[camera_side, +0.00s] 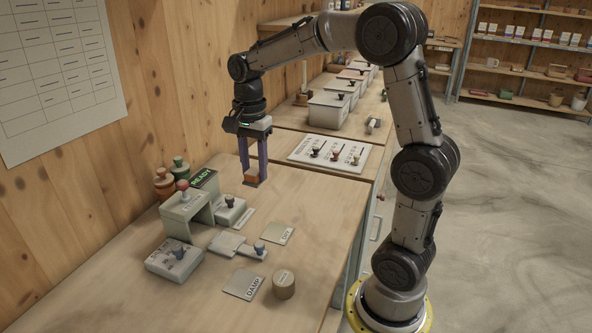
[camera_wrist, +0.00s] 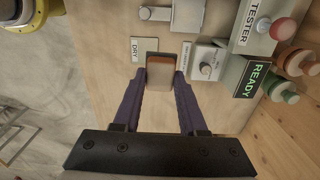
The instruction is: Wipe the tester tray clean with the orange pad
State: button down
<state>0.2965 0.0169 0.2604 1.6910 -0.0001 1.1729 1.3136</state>
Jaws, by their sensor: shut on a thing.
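My gripper (camera_side: 254,178) has purple fingers and is shut on the orange pad (camera_side: 253,181), held upright above the table behind the DRY card. In the wrist view the pad (camera_wrist: 160,60) sits between the fingertips, with a grey upper face. A flat pale tray with a handle and blue knob (camera_side: 228,243) lies on the table in front of the tester (camera_side: 184,208); I take it for the tester tray. It shows partly at the top of the wrist view (camera_wrist: 187,14). My gripper is apart from it. Whether its surface is dirty cannot be told.
The DRY card (camera_side: 278,233), DAMP card (camera_side: 242,284) and a round lidded pot (camera_side: 284,285) lie near the tray. A knobbed block (camera_side: 231,213), READY sign (camera_side: 204,179) and another knobbed box (camera_side: 173,261) stand close by. The table's right front is clear.

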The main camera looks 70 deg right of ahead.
jog(key=w+a+f, duration=0.1)
jog(key=w+f, duration=0.3)
jog(key=w, duration=0.1)
jog(key=n, duration=0.1)
send_near(234, 234)
jog(key=shift+f, duration=2.55)
jog(key=shift+a+f, duration=0.1)
jog(key=shift+f, duration=0.25)
jog(key=shift+a+f, duration=0.15)
jog(key=shift+a, duration=2.95)
jog(key=shift+d, duration=3.2)
notch_tip(234, 234, up, 8)
jog(key=shift+f, duration=0.15)
